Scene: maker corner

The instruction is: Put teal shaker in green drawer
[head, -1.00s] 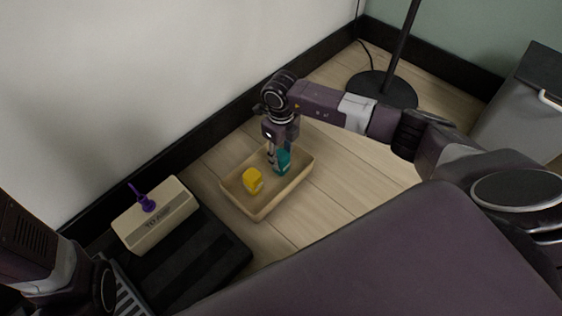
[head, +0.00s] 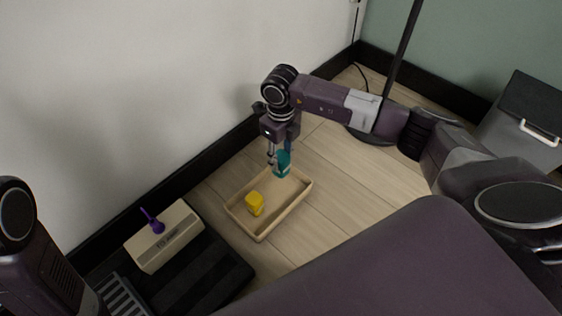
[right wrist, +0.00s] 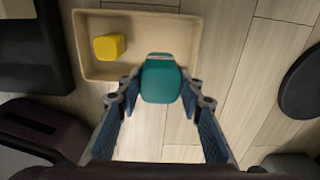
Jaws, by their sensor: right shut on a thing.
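The teal shaker (head: 283,164) is held by my right gripper (head: 279,157), above the far end of the beige tray. In the right wrist view the shaker (right wrist: 160,80) sits between the two fingertips, which press on its sides. My right gripper is shut on it. No green drawer shows in either view. My left arm shows at the left edge of the head view, but its gripper is not visible.
A yellow block (head: 255,204) stands in the beige tray (head: 236,222). A beige labelled box with a purple item (head: 152,222) sits on a black platform (head: 215,275). A grey cabinet with a pale handle (head: 521,134) and a black lamp pole (head: 403,45) stand right.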

